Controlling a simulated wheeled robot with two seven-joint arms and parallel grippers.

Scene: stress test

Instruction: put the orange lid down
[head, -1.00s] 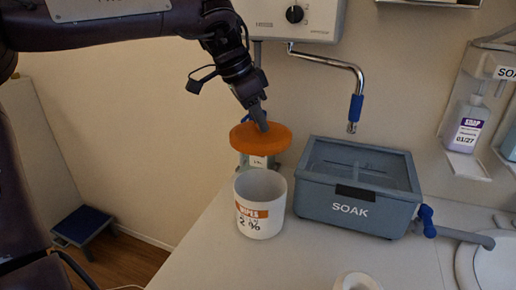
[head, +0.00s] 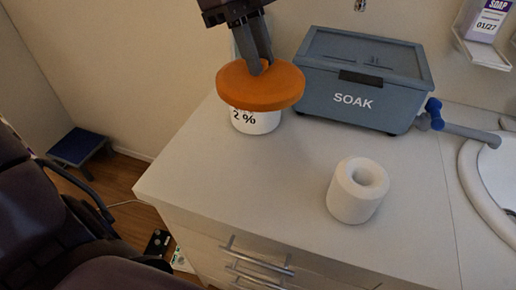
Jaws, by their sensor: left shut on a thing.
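The orange lid (head: 262,92) is a thick round disc, held roughly level in the upper middle of the head view. My left gripper (head: 259,66) is shut on the lid from above. The white wipes tub (head: 256,122), marked "2 %", stands on the counter behind the lid. The lid hides most of the tub, and I cannot tell whether the two touch. My right gripper is not in view.
A grey-blue SOAK box (head: 360,84) with a blue-handled tap stands at the back of the counter (head: 230,165). A white roll (head: 357,191) stands front right. A sink (head: 485,190) is at the right edge. The counter's left and middle are clear.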

